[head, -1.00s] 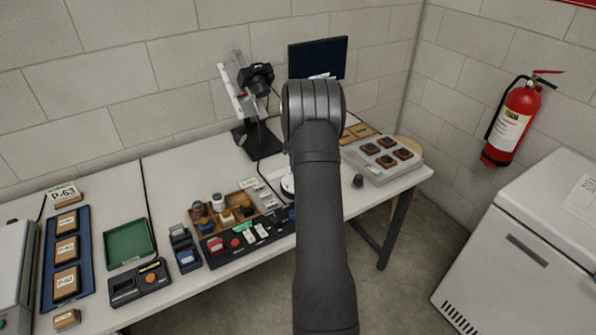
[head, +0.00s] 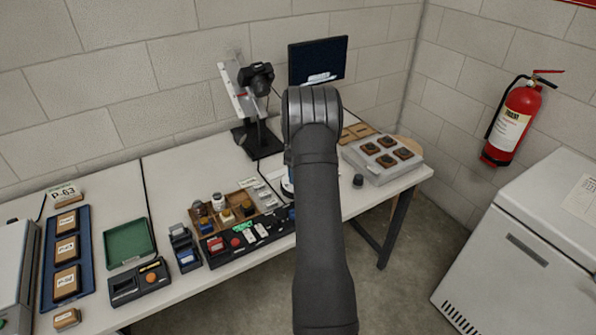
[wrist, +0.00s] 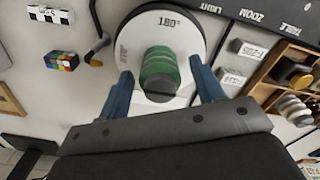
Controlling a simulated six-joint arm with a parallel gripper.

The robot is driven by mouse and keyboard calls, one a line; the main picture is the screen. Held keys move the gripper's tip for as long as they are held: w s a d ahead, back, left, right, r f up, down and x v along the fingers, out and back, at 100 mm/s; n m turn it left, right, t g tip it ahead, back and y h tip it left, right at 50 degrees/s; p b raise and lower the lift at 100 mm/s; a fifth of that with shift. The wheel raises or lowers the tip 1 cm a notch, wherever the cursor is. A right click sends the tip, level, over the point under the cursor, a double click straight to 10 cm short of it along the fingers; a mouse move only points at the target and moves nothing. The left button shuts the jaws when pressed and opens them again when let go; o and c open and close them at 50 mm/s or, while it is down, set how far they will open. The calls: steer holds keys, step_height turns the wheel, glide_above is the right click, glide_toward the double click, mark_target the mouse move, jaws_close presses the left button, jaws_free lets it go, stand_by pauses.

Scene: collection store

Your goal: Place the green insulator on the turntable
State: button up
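The green insulator (wrist: 160,70), ribbed with a dark end, is in the wrist view over the white round turntable (wrist: 188,32), which is marked 180°. It appears to stand on the disc, though its contact with it is hidden. My gripper (wrist: 160,75) has its two blue fingers on either side of the insulator, with a visible gap on each side. It is open. In the head view my arm hides the insulator and most of the turntable; only a pale edge of the turntable (head: 286,187) shows.
A wooden compartment tray (head: 204,224) with several insulators stands left of the turntable, behind a black control panel (head: 218,259). A camera (head: 257,78) on a stand and a monitor (head: 318,60) are behind. A grey tray (head: 377,174) lies right. A colour chart (wrist: 61,62) lies near the turntable.

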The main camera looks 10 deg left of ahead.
step_height(320, 180, up, 12)
steer(key=shift+r, duration=0.2)
stand_by(0.4)
steer(key=shift+f, duration=0.15)
step_height(320, 180, down, 12)
steer(key=shift+r, duration=1.75)
